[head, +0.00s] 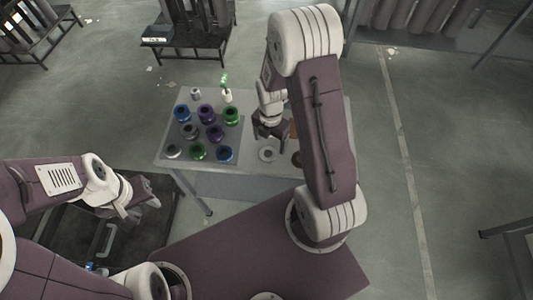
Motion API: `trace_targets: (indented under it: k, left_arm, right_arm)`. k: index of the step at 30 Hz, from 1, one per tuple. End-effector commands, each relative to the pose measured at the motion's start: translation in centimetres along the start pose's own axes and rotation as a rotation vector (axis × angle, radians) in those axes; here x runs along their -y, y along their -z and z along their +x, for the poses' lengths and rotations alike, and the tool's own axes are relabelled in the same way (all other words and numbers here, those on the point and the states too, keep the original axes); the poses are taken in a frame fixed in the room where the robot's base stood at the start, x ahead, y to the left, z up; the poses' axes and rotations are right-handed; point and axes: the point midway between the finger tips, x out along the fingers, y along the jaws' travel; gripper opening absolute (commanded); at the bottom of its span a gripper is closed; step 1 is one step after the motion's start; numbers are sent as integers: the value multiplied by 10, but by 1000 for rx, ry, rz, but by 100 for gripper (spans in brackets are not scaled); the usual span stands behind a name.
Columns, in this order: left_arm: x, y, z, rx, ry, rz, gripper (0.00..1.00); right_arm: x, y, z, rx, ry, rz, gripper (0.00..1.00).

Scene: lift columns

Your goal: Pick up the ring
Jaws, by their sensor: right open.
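A light grey ring (267,154) lies flat on the table at its front part, to the right of the dark mat. My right gripper (269,138) points down just behind and above this ring in the picture. Its jaws are open, and I see nothing held between them. The gap between the fingertips and the ring is hard to judge. My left gripper (150,194) is off the table at the lower left, over a dark platform. Its fingers are too small and blurred to tell their state.
The grey mat (233,138) holds several blue, purple, green and grey ring-shaped pieces. A white pot with a green plant (227,95) and a small white piece (196,93) stand behind it. A brownish round thing (296,159) is partly hidden by my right arm.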

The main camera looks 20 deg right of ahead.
Motion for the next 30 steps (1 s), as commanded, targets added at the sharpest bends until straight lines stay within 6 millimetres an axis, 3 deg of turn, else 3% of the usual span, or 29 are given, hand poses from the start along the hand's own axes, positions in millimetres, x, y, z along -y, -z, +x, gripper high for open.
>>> trace_targets:
  k: [8,15,23,26,30]
  left_arm:
    - [0,0,-2,0,0,-1,36]
    - [0,1,-5,0,0,0,36]
    - [0,1,-5,0,0,-1,36]
    - [0,1,-5,0,0,-1,36]
    - [0,1,-5,0,0,0,36]
  right_arm:
    - [0,0,20,-1,1,1,81]
    - [1,-3,61,-1,1,1,81]
    - [0,-4,67,2,-2,2,81]
    - [0,-3,67,1,-2,2,59]
    - [0,-3,67,1,-2,2,20]
